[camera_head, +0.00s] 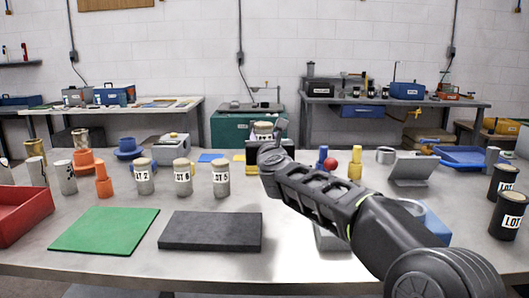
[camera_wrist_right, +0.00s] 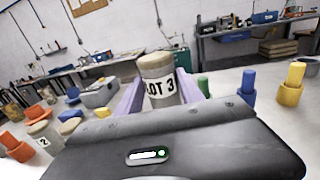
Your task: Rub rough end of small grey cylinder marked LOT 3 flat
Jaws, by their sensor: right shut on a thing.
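The small grey cylinder marked LOT 3 (camera_wrist_right: 158,78) stands upright between the pale purple fingers of my right gripper (camera_wrist_right: 160,92) in the right wrist view. Its top is tan, and its lower end is hidden behind the gripper body. In the head view my right gripper (camera_head: 267,150) is shut on this cylinder (camera_head: 263,129), above the back middle of the table. A flat dark grey slab (camera_head: 210,231) lies on the front of the table, below and left of the gripper, apart from the cylinder. My left gripper does not show.
Grey labelled cylinders (camera_head: 182,178) stand in a row behind the slab. A green mat (camera_head: 105,230) and a red tray (camera_head: 22,212) lie to the left. Black labelled cylinders (camera_head: 508,215) stand at the right edge. Bare table (camera_head: 283,235) lies right of the slab.

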